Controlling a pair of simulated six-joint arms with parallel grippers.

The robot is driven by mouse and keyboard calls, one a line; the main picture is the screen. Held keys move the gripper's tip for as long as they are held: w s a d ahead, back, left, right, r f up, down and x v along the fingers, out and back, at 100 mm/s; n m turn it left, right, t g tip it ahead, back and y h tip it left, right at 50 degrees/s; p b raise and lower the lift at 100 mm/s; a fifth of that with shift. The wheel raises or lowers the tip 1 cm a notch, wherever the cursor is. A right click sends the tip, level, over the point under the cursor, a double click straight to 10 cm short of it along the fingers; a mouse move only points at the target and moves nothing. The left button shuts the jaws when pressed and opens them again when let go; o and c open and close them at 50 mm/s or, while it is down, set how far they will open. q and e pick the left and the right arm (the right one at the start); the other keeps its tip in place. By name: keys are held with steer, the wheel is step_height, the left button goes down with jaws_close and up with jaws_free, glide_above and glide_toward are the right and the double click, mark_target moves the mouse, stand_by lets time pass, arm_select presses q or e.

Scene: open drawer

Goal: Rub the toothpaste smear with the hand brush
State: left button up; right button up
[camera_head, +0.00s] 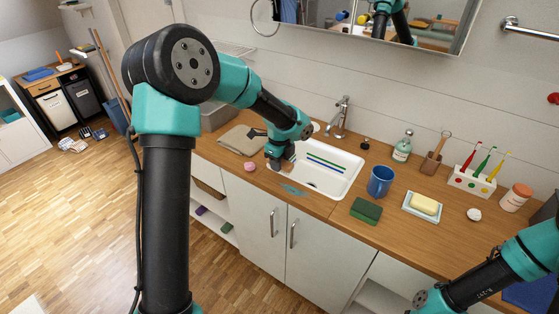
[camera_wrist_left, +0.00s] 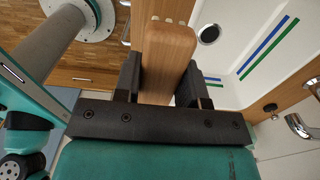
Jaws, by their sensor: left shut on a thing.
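My left gripper (camera_head: 279,163) is low over the counter at the front left of the sink. In the left wrist view, my left gripper (camera_wrist_left: 158,85) is shut on a wooden piece, the hand brush (camera_wrist_left: 165,45), with its fingers on either side. In the head view the brush is mostly hidden by the gripper. A flat blue-green patch, the toothpaste smear (camera_head: 292,189), lies on the counter's front edge, just in front of the gripper. I cannot tell whether the brush touches the counter.
The white sink (camera_head: 343,187) with its tap (camera_head: 342,115) is right of the gripper. A pink round thing (camera_head: 249,167) and a folded cloth (camera_head: 242,140) lie to the left. A blue mug (camera_head: 380,181), green sponge (camera_head: 366,211) and soap dish (camera_head: 422,207) stand to the right.

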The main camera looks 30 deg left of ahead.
mark_target(279, 184)
arm_select(q)
steer(key=shift+f, duration=3.7)
steer(key=shift+s+d+r, duration=0.1)
steer(key=shift+d, duration=0.7)
steer(key=shift+c, duration=0.3)
steer(key=shift+s+d+f, duration=0.15)
steer(key=shift+d+f, duration=0.05)
steer(key=shift+d, duration=0.55)
steer(key=shift+c, duration=0.4)
steer(key=shift+s+d, duration=0.2)
steer(key=shift+d, duration=1.3)
steer(key=shift+s+d, duration=0.25)
steer(key=shift+d, duration=1.2)
steer(key=shift+s+d, duration=0.2)
steer(key=shift+d, duration=1.3)
steer(key=shift+w+a, duration=0.3)
steer(key=shift+a, duration=1.7)
steer(key=shift+w+a, duration=0.3)
steer(key=shift+a, duration=1.75)
steer(key=shift+w+a, duration=0.3)
steer(key=shift+a, duration=1.7)
steer(key=shift+r, duration=4.2)
